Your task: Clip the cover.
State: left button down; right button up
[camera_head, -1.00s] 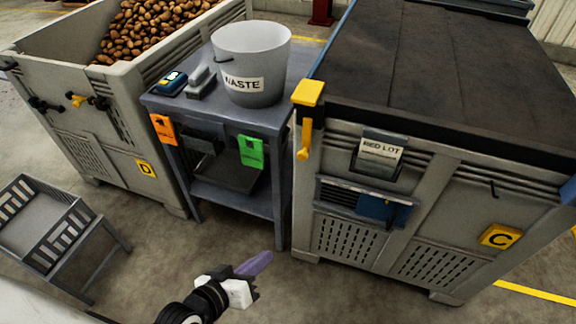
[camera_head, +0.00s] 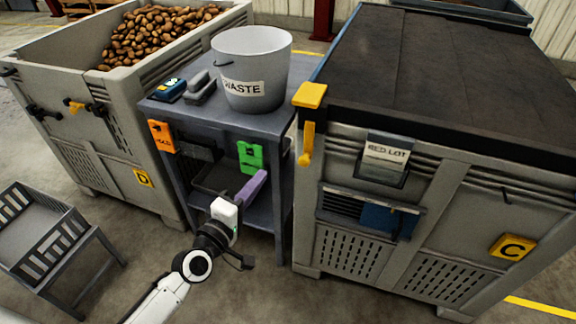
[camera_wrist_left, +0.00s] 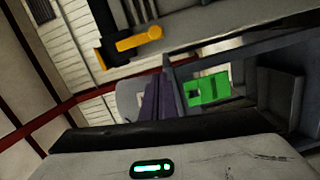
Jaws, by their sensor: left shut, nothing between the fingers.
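A dark cover (camera_head: 420,75) lies over the top of the grey bin marked C (camera_head: 455,215). A yellow clip (camera_head: 309,95) sits at the cover's near left corner, with a yellow lever (camera_head: 306,145) hanging below it on the bin's side. Yellow parts also show in the left wrist view (camera_wrist_left: 138,40). My left gripper (camera_head: 257,180), with purple fingers, is shut and empty. It is in front of the small table, left of the bin and lower than the clip in the picture. Its fingers also show in the left wrist view (camera_wrist_left: 158,98). My right gripper is not in view.
The small grey table (camera_head: 245,120) holds a WASTE bucket (camera_head: 252,62) and two small devices. An orange tag (camera_head: 161,136) and a green tag (camera_head: 250,157) hang on its front. A potato bin marked D (camera_head: 120,130) stands left. A slatted rack (camera_head: 45,235) stands at lower left.

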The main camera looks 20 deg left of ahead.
aim_at(307, 145)
pick_arm(q)
jog(key=w+d, duration=0.5)
jog(key=w, duration=0.3)
jog(key=shift+f, duration=0.35)
